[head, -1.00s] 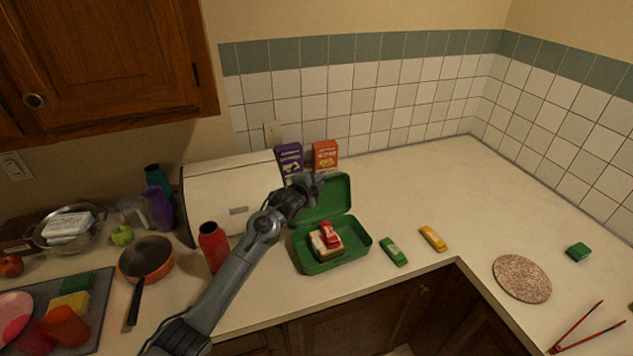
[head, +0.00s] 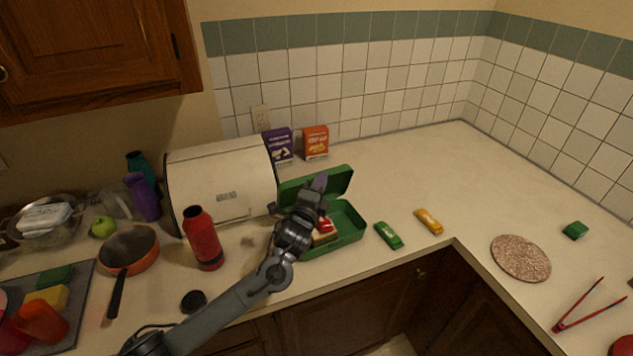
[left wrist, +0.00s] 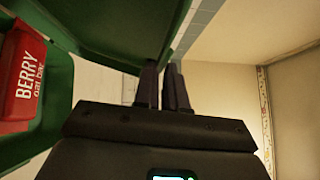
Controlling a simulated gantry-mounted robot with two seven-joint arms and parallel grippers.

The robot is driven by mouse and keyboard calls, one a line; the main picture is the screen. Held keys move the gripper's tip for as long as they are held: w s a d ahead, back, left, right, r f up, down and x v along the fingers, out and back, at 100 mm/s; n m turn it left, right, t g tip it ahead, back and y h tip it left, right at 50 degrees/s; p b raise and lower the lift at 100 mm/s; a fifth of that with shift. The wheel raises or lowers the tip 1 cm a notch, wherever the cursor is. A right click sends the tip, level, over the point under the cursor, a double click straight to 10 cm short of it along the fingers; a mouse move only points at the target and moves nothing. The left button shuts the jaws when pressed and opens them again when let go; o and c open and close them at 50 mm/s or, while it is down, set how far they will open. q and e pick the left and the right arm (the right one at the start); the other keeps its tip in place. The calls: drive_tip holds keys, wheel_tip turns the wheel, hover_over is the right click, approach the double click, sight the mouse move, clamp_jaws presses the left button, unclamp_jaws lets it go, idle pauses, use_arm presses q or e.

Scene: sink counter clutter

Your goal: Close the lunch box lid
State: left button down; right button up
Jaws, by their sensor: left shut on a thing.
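The green lunch box (head: 352,238) stands near the counter's front edge, with a red packet (head: 325,225) and a sandwich (head: 322,237) inside, partly hidden by my arm. Its lid (head: 338,177) is partly lowered, tilted forward above the open box. My left gripper (head: 319,184) is at the lid's edge, its fingers close together and shut on it. In the left wrist view the fingers (left wrist: 164,80) meet the green lid (left wrist: 118,28), and the packet, marked "BERRY oat bar" (left wrist: 24,80), lies at the left. My right gripper is not in view.
A red bottle (head: 203,240) and black cap (head: 193,300) stand left of my arm. A bread box (head: 215,180) and two cartons (head: 279,145) (head: 315,142) are behind. Green (head: 388,235) and yellow (head: 429,221) bars lie right of the lunch box. The back right counter is clear.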

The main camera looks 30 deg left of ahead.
use_arm(q)
drive_tip(key=shift+s+d+f, duration=0.2)
drive_tip(key=shift+d+f, duration=0.1)
